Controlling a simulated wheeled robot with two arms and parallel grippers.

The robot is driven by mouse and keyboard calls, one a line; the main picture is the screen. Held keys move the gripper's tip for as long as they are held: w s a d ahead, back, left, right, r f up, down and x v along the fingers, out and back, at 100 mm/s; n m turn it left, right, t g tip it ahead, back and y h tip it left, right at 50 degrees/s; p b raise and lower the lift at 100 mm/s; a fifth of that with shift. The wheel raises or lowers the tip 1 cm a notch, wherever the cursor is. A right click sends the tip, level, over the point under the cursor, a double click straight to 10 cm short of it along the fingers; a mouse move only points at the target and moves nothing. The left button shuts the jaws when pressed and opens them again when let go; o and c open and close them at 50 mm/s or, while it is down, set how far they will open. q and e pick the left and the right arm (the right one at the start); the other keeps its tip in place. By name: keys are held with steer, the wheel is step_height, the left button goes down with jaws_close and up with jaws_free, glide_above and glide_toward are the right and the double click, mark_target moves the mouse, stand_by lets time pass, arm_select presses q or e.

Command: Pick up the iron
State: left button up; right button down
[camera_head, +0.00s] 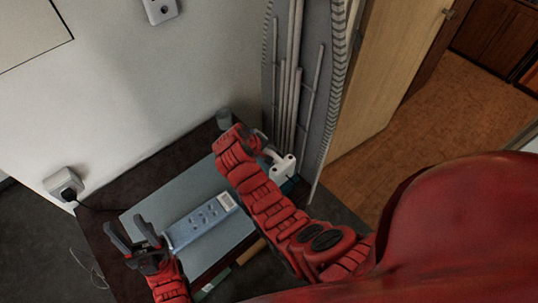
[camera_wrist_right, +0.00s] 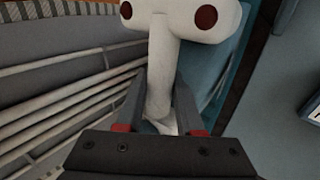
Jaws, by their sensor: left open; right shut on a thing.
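The iron (camera_head: 283,168) shows as a white body with dark round spots, just right of my right gripper (camera_head: 262,148) in the head view. In the right wrist view the iron (camera_wrist_right: 180,18) has a white stem and a rounded end with two dark red discs. My right gripper (camera_wrist_right: 158,105) is shut around the stem, one finger on each side. My arm hides part of the iron in the head view, and I cannot tell if it touches the table. My left gripper (camera_head: 126,228) is open and empty at the left side of the table.
A grey ribbed rack or board (camera_head: 318,80) stands behind the iron. A small cup (camera_head: 224,119) is at the table's back. A wall plug (camera_head: 66,185) is left.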

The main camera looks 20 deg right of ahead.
step_height(320, 180, up, 2)
steer(key=shift+w+r+b, duration=0.1)
steer(key=shift+b, duration=0.45)
steer(key=s, duration=0.1)
steer(key=s+a, duration=0.1)
steer(key=s, duration=0.1)
steer(key=shift+r+b, duration=0.1)
steer(key=shift+b, duration=0.25)
steer(key=s+a+r+p, duration=0.1)
steer(key=s+a, duration=0.3)
steer(key=s, duration=0.8)
steer(key=shift+s+r+p, duration=0.15)
steer(key=shift+r+p, duration=0.05)
steer(key=shift+p, duration=0.6)
steer(key=shift+a, duration=0.1)
